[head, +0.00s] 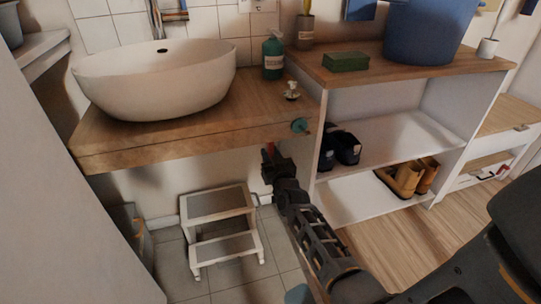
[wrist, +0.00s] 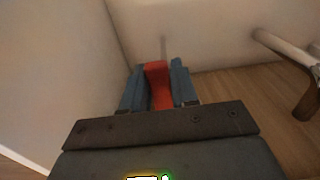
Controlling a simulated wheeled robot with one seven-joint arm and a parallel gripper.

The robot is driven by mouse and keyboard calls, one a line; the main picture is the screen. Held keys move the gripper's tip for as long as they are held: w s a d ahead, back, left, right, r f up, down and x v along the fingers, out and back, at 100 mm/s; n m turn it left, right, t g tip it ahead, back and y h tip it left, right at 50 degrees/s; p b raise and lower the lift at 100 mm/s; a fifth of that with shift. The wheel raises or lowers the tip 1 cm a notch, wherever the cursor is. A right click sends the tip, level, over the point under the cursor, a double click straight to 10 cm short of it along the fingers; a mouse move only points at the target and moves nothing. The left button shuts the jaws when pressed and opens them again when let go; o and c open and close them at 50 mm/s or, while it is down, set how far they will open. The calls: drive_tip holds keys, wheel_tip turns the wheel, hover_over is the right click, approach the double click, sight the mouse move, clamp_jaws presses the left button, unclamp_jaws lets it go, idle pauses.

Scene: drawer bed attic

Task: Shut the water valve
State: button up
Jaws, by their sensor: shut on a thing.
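The red valve handle (wrist: 158,88) stands between the two blue finger pads of my gripper (wrist: 159,92) in the wrist view. The pads close on it from left and right. In the head view, a small bit of red (head: 270,148) shows at the tip of my gripper (head: 269,156), just below the wooden counter's front edge. The valve body and its pipe are hidden or too small to make out, so I cannot tell how far the handle is turned.
The wooden counter (head: 180,138) with a white basin (head: 155,80) hangs just above my gripper. A step stool (head: 218,205) stands on the tiles to the left. A white shelf unit (head: 390,140) with shoes stands close on the right. Wooden floor (head: 400,240) lies in front of it.

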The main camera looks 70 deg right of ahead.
clamp_jaws()
drive_tip(key=w+a+r+m+p, duration=0.4)
drive_tip(key=r+m+p, duration=0.1)
drive_tip(key=m, duration=1.1)
drive_tip(key=shift+w+r+m+p, duration=0.15)
drive_tip(key=shift+w+m+p, duration=0.15)
drive_tip(key=shift+p, duration=0.45)
drive_tip(key=shift+r, duration=0.15)
drive_tip(key=o, duration=0.6)
unclamp_jaws()
drive_tip(key=shift+o, duration=0.3)
